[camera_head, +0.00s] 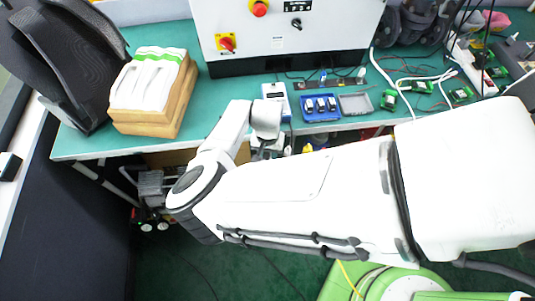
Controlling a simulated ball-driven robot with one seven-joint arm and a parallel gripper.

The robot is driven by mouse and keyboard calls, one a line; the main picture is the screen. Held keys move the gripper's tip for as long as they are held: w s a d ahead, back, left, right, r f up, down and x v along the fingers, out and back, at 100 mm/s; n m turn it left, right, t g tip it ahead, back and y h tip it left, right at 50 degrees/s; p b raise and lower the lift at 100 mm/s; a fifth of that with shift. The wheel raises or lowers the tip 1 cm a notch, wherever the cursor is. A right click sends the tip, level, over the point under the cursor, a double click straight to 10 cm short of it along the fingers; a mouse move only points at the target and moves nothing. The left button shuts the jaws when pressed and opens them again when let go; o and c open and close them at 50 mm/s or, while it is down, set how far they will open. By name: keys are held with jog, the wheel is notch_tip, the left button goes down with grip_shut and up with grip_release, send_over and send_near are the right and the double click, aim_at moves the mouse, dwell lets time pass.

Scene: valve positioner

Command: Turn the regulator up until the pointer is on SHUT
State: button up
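My gripper (270,146) is small and dark below the white wrist at the bench's front edge. My own arm partly hides it, and its fingers cannot be made out. A small white and blue device (273,91) stands on the bench just behind my wrist. I cannot tell whether it is the regulator, and no pointer or SHUT mark is readable. The white cabinet (330,45) behind it carries a red button (259,8), a red rotary switch on a yellow plate (227,43) and a black switch (296,23).
The green bench (215,95) has clear room left of the device. A blue tray (320,117), a grey tray (355,104) and several circuit boards with cables lie to the right. A wooden box with white items (183,112) and a black chair (65,55) are at left.

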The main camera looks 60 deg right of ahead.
jog(key=shift+f, duration=0.75)
jog(key=shift+c, duration=0.3)
grip_shut()
